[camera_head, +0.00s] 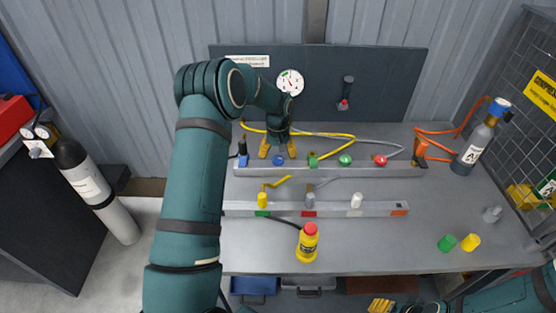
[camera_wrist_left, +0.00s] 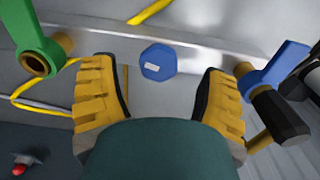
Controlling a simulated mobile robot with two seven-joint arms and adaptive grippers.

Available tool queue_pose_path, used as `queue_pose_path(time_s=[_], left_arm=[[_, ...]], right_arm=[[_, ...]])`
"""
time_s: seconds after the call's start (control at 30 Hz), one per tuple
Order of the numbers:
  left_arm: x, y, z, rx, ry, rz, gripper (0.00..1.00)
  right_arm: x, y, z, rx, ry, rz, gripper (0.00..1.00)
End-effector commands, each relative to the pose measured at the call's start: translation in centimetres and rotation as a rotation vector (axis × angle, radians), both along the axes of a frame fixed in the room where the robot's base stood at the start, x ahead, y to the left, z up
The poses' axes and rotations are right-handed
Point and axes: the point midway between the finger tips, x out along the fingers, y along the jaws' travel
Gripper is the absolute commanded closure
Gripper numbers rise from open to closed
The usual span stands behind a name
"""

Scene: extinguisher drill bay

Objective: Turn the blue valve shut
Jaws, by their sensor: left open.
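A round blue knob (camera_head: 279,160) sits on the grey rail at the back of the bench. In the left wrist view it is a blue faceted knob (camera_wrist_left: 158,62) with a small white mark. My left gripper (camera_head: 278,151) is open, pointing down over it. In the wrist view the yellow fingers (camera_wrist_left: 160,82) stand either side of the knob with clear gaps, not touching. A blue lever handle (camera_head: 243,159) is just left of the gripper; it shows at the right of the wrist view (camera_wrist_left: 278,66). My right gripper (camera_head: 381,306) is partly cut off at the bottom edge.
A green lever (camera_head: 312,159), a green knob (camera_head: 345,160) and a red knob (camera_head: 380,160) continue along the rail. A front rail (camera_head: 330,209) carries yellow, grey and white fittings. A yellow bottle (camera_head: 307,245) stands in front. The bench right of it is mostly clear.

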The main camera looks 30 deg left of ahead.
Motion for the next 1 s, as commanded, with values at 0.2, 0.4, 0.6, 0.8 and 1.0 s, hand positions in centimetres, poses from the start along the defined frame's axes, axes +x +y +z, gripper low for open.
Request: queue_pose_path(time_s=[0.2,0.4,0.6,0.8,1.0], left_arm=[[0.0,0.0,-2.2,0.0,0.0,0.0,0.26],[0.0,0.0,-2.6,0.0,0.0,0.0,0.26],[0.0,0.0,-2.6,0.0,0.0,0.0,0.35],[0.0,0.0,-2.6,0.0,0.0,0.0,0.94],[0.0,0.0,-2.6,0.0,0.0,-0.003,0.94]], right_arm=[[-0.1,0.0,-0.2,0.0,0.002,0.002,0.53],[-0.1,0.0,-0.2,0.0,0.002,0.002,0.53],[-0.1,0.0,-0.2,0.0,0.002,0.002,0.53],[-0.1,0.0,-0.2,0.0,0.002,0.002,0.53],[-0.1,0.0,-0.3,0.0,0.002,0.001,0.53]])
